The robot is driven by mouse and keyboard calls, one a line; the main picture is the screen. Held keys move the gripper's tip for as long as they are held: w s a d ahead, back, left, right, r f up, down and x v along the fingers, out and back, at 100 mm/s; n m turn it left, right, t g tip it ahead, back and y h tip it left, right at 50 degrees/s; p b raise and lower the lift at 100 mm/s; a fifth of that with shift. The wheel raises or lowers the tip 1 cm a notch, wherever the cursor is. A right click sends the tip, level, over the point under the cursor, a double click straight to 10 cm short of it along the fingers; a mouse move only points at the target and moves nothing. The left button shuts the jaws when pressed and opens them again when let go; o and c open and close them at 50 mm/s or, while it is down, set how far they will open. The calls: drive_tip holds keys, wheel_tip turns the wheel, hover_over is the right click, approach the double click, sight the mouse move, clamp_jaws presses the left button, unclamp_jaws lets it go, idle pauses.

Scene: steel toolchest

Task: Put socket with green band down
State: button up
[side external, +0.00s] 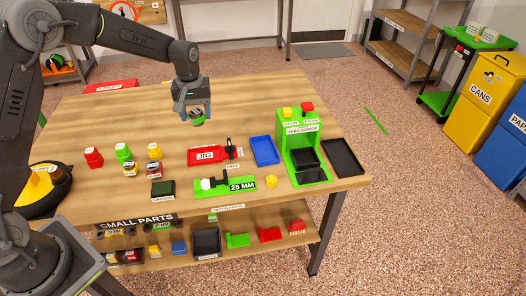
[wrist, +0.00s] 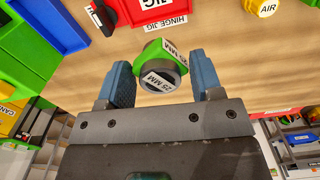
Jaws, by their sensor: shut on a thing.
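The socket with the green band (side external: 197,117) is dark with a bright green ring. My gripper (side external: 193,106) is shut on it and holds it above the back middle of the wooden table (side external: 255,97). In the wrist view the socket (wrist: 162,74) sits between the two blue-grey fingers of my gripper (wrist: 160,82), and its labels read 25 MM. A green 25 MM holder (side external: 215,187) lies on the table toward the front, with a white and a black part on it.
A red jig (side external: 205,156), a blue tray (side external: 264,150), a green press-like stand (side external: 303,150) and a black tray (side external: 343,157) stand to the front right. Red, green and yellow pieces (side external: 124,152) stand at the left. The table beneath my gripper looks clear.

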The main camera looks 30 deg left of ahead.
drive_tip(key=w+d+m, duration=0.5)
drive_tip(key=d+m, duration=0.1)
drive_tip(key=d, duration=0.2)
hover_over(266, 158)
wheel_tip(266, 158, down, 7)
drive_tip(key=shift+f, duration=2.05)
drive_tip(key=shift+f, duration=0.3)
